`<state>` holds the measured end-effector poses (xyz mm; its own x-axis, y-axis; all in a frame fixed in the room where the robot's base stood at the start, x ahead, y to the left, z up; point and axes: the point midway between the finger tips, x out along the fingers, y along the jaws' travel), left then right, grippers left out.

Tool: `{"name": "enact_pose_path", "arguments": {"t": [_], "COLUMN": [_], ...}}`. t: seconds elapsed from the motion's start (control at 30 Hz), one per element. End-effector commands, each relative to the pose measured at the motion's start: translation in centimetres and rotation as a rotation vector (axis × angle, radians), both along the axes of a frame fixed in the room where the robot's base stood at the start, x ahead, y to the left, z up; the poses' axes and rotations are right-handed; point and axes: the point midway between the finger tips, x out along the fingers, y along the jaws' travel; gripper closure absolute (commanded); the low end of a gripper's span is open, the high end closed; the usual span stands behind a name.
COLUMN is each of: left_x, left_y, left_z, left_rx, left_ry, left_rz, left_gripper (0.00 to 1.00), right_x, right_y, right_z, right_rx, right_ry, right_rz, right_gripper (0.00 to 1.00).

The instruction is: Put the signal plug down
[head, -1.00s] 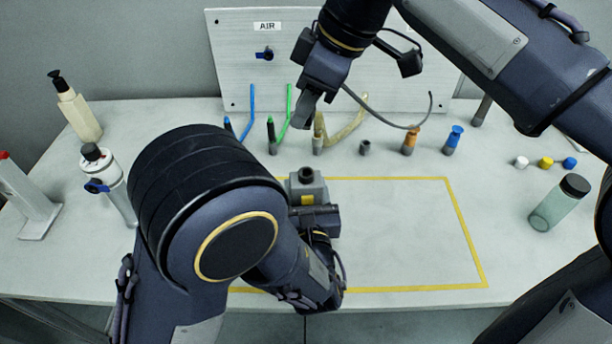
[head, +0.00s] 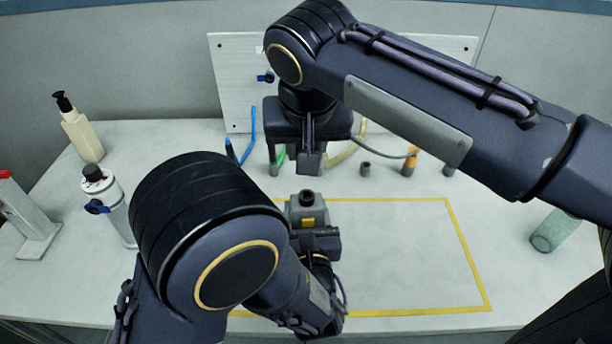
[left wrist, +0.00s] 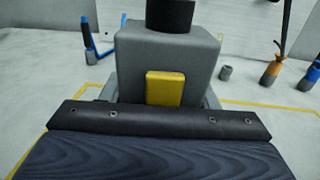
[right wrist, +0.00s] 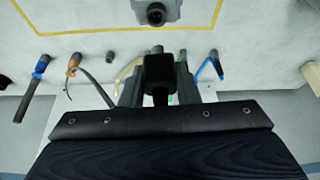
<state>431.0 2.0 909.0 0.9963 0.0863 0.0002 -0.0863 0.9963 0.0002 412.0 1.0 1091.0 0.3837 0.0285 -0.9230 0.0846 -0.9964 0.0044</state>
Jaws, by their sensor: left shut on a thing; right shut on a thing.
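The signal plug appears to be the black block (right wrist: 160,72) between my right gripper's fingers in the right wrist view, though the gripper hides most of it. My left gripper (head: 318,236) is shut on the grey housing (head: 306,213), which has a round black top and a yellow patch (left wrist: 165,88). It stands upright inside the yellow outline.
A blue hose (head: 246,140), a pale hose (head: 350,146), a small grey holder (head: 365,168) and an orange fitting (head: 410,160) stand along the back. Bottles (head: 80,130) and a white canister (head: 108,200) stand left. The yellow-outlined area (head: 400,260) is clear on its right.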

Motion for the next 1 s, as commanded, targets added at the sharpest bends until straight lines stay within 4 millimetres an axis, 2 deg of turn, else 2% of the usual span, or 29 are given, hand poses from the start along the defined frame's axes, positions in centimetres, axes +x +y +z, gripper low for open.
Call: {"name": "enact_pose_path", "arguments": {"t": [0.4, 1.0], "left_x": [0.0, 0.0], "left_y": [0.0, 0.0], "left_z": [0.0, 0.0], "left_rx": [0.000, 0.000], "left_ry": [0.000, 0.000], "left_rz": [0.000, 0.000], "left_gripper": [0.76, 0.76], "right_x": [0.0, 0.0], "right_y": [0.0, 0.0], "right_z": [-5.0, -6.1], "right_rx": [0.000, 0.001], "right_ry": [0.001, 0.000], "right_rz": [0.001, 0.001], "right_gripper": [0.94, 0.94]}}
